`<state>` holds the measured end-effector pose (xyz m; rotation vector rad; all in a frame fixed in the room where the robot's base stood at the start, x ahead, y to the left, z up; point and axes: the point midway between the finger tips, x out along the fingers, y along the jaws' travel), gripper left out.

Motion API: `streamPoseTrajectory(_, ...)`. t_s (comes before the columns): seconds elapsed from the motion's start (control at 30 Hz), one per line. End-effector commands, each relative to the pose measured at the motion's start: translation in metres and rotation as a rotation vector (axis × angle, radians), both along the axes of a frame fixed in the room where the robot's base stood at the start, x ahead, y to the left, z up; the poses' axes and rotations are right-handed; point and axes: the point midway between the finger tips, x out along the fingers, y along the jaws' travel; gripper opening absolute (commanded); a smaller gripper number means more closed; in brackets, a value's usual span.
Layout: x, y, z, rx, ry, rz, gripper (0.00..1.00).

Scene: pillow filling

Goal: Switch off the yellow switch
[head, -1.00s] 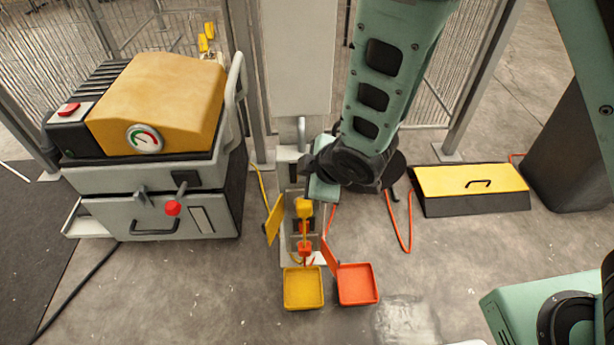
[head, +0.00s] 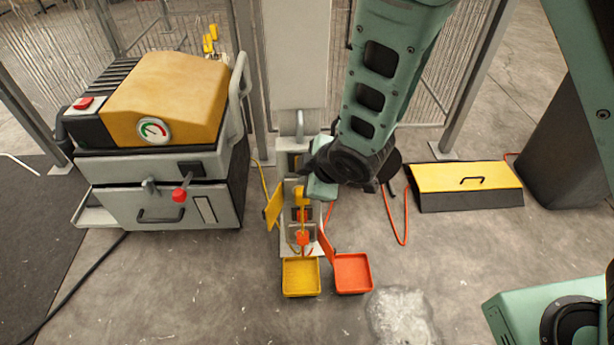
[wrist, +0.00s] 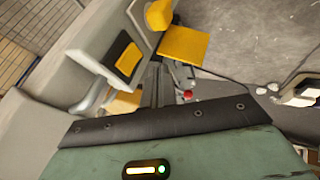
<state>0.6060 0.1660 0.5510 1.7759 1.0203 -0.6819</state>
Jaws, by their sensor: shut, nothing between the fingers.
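The yellow switch unit stands low on the grey post in the head view, with a yellow handle-like piece (head: 301,197) and an open yellow flap (head: 273,208) to its left. An orange piece (head: 303,239) sits below it. My gripper (wrist: 165,85) is shut and empty in the wrist view. In the head view its green hand is just right of the yellow piece; its fingertips are hard to make out, and I cannot tell if they touch it. The wrist view shows a yellow plate (wrist: 185,45) ahead of the fingers. The switch position is unclear.
A yellow tray (head: 301,277) and an orange tray (head: 352,273) are at the post's foot. A grey and yellow machine (head: 160,150) stands left. A yellow-topped box (head: 466,178) lies right. An orange cable (head: 399,225) runs on the floor. Front floor is mostly clear.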

Motion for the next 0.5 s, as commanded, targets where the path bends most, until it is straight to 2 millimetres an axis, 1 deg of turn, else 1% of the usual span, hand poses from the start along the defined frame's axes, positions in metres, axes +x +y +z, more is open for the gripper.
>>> streamPoseTrajectory(0.03,-0.002,-0.002,0.009,0.002,-0.003,-0.001,0.0)
streamPoseTrajectory(0.27,-0.015,-0.011,0.032,0.002,-0.002,-0.001,0.0)
streamPoseTrajectory(0.5,-0.032,-0.024,0.063,0.003,-0.002,-0.001,0.0)
